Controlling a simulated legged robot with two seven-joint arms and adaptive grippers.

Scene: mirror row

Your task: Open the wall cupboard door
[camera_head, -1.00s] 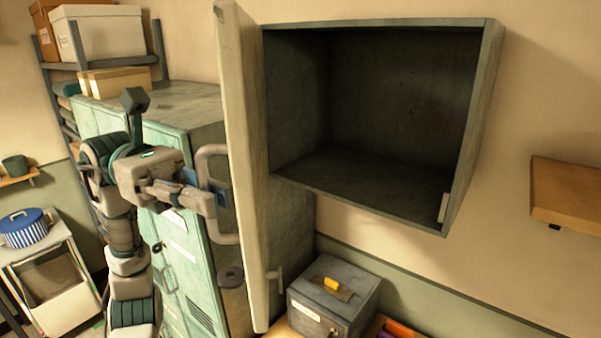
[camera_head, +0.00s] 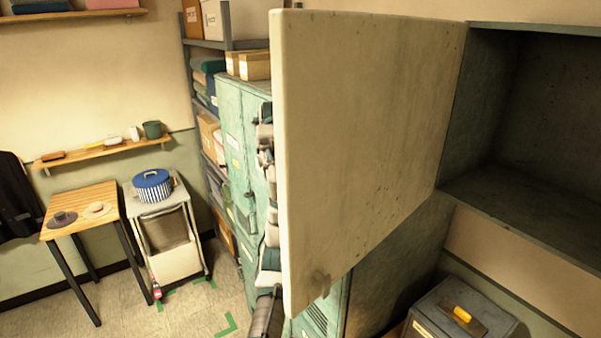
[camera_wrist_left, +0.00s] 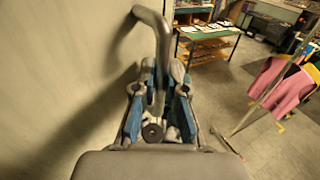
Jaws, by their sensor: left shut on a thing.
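The wall cupboard (camera_head: 480,95) hangs at the right with its dark, empty interior showing. Its pale door (camera_head: 365,140) stands swung wide open to the left, its inner face towards the head camera. The door's outer face (camera_wrist_left: 60,70) fills the left of the left wrist view. A grey bar handle (camera_wrist_left: 160,35) stands out from it. My left gripper (camera_wrist_left: 157,98) is shut on this handle, the bar between its fingers. In the head view the door hides the gripper and most of my left arm. My right gripper is in neither view.
A green locker (camera_head: 240,150) and a shelf rack stand behind the door. A grey box with a yellow handle (camera_head: 460,318) sits below the cupboard.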

